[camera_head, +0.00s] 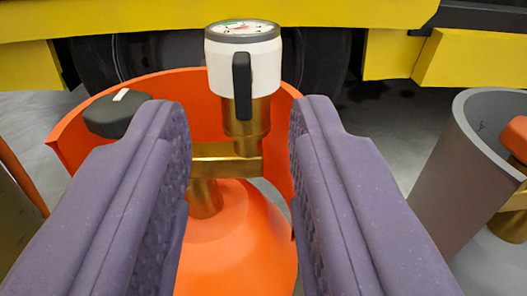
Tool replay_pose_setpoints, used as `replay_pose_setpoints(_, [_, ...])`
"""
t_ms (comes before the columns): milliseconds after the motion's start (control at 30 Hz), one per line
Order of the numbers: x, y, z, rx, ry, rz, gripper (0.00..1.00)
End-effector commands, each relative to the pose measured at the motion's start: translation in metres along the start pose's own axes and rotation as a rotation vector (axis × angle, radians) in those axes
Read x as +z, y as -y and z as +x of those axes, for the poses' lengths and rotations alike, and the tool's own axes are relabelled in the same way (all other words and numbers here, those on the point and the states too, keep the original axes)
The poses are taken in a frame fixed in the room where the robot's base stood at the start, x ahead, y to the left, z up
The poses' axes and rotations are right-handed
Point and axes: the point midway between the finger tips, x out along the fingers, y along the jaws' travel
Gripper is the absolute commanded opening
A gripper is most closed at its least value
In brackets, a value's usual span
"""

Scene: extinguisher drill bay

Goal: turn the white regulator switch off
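The white regulator (264,68) stands upright on a brass fitting (245,122), with a dial gauge (243,28) on its top. A black switch lever (242,85) hangs vertically on its front face. My gripper (240,107) is open, with one purple finger on each side of the brass fitting and nothing visible between the pads gripped. The regulator appears beyond and above the fingertips, between them in the picture. I cannot tell any contact. The lower parts of the orange cylinder are partly hidden by the fingers.
The regulator's brass stem rises from an orange cylinder (235,255) with an orange collar (180,88) around it. A black knob (117,113) with a white mark is at the left. A grey cylinder (455,160) stands at the right. A yellow vehicle (470,58) is behind.

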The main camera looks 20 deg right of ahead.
Motion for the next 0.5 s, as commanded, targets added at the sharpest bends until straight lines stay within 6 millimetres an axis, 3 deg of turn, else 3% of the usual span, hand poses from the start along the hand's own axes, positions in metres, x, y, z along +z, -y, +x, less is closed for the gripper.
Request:
replay_pose_setpoints(300, [0.002, 0.001, 0.054, -0.001, -0.002, 0.001, 0.36])
replay_pose_setpoints(500, [0.000, 0.001, 0.063, 0.000, 0.000, 0.001, 0.36])
